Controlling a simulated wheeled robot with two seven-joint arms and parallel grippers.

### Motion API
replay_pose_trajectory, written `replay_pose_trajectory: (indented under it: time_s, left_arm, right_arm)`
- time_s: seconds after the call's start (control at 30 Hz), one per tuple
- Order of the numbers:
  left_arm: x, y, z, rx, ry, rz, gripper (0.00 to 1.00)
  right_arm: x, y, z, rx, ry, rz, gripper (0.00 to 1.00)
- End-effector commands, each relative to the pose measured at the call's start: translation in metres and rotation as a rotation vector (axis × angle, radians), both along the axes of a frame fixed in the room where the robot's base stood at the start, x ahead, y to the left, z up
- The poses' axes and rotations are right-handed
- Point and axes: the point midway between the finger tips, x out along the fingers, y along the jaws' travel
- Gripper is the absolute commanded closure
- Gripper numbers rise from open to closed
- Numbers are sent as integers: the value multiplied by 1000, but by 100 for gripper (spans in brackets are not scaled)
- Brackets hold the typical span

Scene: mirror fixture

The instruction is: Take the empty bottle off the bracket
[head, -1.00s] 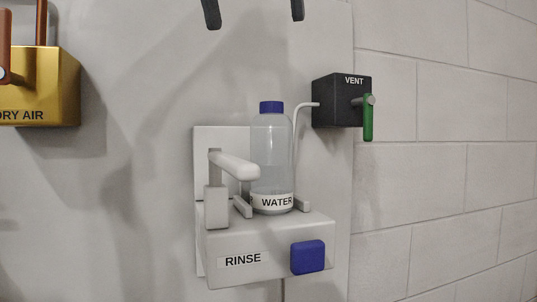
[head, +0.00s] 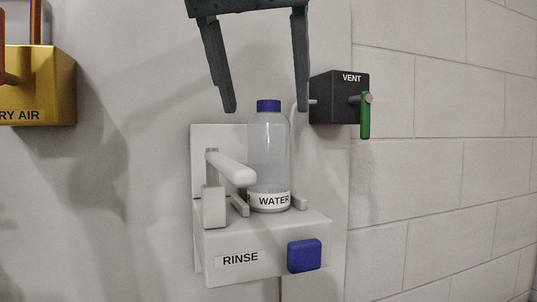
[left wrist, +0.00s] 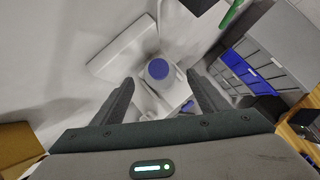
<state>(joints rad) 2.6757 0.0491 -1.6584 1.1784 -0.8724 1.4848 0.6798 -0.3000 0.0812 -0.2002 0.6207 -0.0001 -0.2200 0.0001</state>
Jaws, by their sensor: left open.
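The clear bottle (head: 268,155) with a blue cap and a WATER label stands upright on the white RINSE bracket (head: 222,241). A white arm or lever (head: 232,168) lies in front of the bottle's left side. My left gripper (head: 267,110) is open and empty, pointing down, with its fingertips at about the height of the cap in the head view. In the left wrist view the blue cap (left wrist: 159,69) shows beyond and between the spread fingers (left wrist: 162,85). The fingers do not visibly touch the bottle. My right gripper is not in view.
A black VENT box (head: 338,99) with a green handle (head: 365,115) is right of the bottle, near the right finger in the picture. A blue button (head: 304,255) is on the bracket front. A yellow DRY AIR box (head: 45,85) is at left. Drawers (left wrist: 262,65) show in the wrist view.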

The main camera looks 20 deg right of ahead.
Motion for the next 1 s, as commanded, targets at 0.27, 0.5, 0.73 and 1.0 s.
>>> replay_pose_trajectory:
  time_s: [0.27,0.5,0.73,1.0]
  left_arm:
    - [4,-3,-8,-1,0,-1,32]
    - [5,-3,-9,-1,0,-1,32]
    - [11,-6,-19,2,1,-1,32]
    - [25,-15,-46,-1,0,-1,32]
  right_arm:
    - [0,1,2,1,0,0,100]
    - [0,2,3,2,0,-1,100]
    - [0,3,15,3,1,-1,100]
    - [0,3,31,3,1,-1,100]
